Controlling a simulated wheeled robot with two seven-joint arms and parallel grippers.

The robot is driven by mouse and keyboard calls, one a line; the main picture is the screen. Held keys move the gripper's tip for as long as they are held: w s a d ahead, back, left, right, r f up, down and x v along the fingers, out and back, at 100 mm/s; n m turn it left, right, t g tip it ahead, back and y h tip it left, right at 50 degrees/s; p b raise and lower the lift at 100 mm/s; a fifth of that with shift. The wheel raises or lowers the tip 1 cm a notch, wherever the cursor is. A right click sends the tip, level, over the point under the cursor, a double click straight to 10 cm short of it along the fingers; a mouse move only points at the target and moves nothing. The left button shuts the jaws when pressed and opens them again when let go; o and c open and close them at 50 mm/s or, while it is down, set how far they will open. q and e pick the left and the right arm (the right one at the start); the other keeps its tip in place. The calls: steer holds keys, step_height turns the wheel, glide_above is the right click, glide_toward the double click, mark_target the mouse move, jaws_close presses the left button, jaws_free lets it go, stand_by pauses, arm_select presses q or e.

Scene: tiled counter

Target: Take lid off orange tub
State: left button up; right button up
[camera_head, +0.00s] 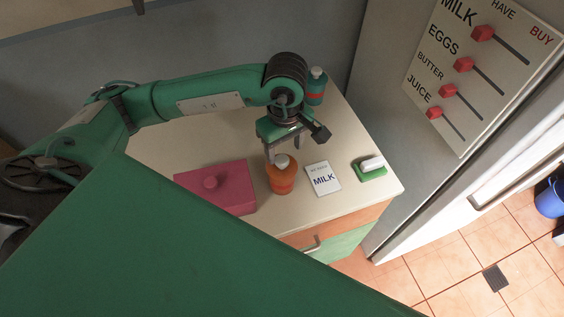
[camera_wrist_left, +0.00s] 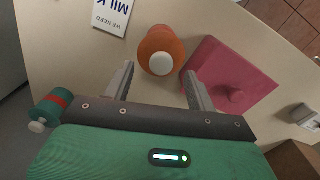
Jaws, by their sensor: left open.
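The orange tub (camera_head: 281,184) stands upright near the front edge of the counter, with a pale knob (camera_head: 281,161) on its lid. In the left wrist view the tub (camera_wrist_left: 167,40) and its whitish round knob (camera_wrist_left: 161,63) lie ahead of the fingers, roughly centred between them. My left gripper (camera_head: 284,153) is open and empty, pointing down just above and behind the tub in the head view; it also shows in the left wrist view (camera_wrist_left: 158,75). One finger partly covers the lid area in the head view. My right gripper is not seen.
A pink box with a knob (camera_head: 232,190) sits left of the tub. A MILK card (camera_head: 323,178) and a green-and-white sponge-like item (camera_head: 370,170) lie to its right. A green-and-red bottle (camera_head: 316,88) stands at the back. A fridge side (camera_head: 400,130) bounds the right.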

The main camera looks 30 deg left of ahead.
mark_target(282, 160)
arm_select(q)
steer(key=f, duration=0.1)
steer(key=f+p, duration=0.1)
steer(key=f, duration=0.1)
steer(key=f+p, duration=0.1)
steer(key=shift+s+a+f, duration=0.1)
steer(key=shift+a+f, duration=0.1)
steer(key=shift+a, duration=0.15)
steer(key=shift+f, duration=0.35)
steer(key=shift+c, duration=0.3)
steer(key=c, duration=1)
